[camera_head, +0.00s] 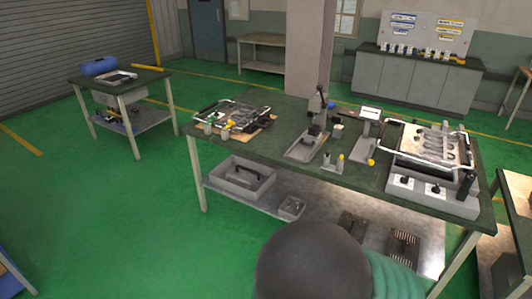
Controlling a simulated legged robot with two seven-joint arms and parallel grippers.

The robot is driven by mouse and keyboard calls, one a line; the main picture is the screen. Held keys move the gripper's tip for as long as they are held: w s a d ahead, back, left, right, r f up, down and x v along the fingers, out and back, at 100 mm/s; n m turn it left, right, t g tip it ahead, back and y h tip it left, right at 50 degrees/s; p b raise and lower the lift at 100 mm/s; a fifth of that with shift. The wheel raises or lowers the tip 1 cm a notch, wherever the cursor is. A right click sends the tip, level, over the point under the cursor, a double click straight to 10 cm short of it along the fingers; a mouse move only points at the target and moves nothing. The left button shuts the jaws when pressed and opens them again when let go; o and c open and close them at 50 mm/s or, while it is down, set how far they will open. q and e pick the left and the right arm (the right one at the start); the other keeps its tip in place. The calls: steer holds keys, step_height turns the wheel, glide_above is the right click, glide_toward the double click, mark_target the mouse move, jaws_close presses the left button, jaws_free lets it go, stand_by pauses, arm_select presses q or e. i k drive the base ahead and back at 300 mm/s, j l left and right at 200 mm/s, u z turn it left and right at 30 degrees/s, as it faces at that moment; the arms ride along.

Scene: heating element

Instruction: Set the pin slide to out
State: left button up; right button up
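The long dark-topped workbench (270,155) carries several fixtures. A grey fixture with an upright black lever (318,103) stands near its middle. A small block with short pins, one yellow-topped (340,160), sits just right of it. A stand with a white panel (370,113) rises farther right. A large fixture with a white frame and grey heating-element-like bars (435,142) fills the right end, behind a grey box with black knobs (432,190). I cannot tell which part is the pin slide or how it is set. Neither of my grippers is in view.
A framed fixture (232,115) is at the bench's left end. A grey bin (240,176) is on the shelf below. A side table (120,84) stands left. A dark dome (312,262) with teal ribbing blocks the bottom centre. Green floor is open at left.

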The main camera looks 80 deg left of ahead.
mark_target(307, 140)
steer(key=i+j+u, duration=0.1)
steer(key=u, duration=0.35)
steer(key=i+j+u, duration=0.15)
steer(key=u, duration=0.3)
steer(key=i+j+u, duration=0.15)
steer(key=u, duration=0.3)
steer(key=i+u, duration=0.15)
steer(key=u, duration=0.3)
steer(key=i+u, duration=0.2)
steer(key=u, duration=0.2)
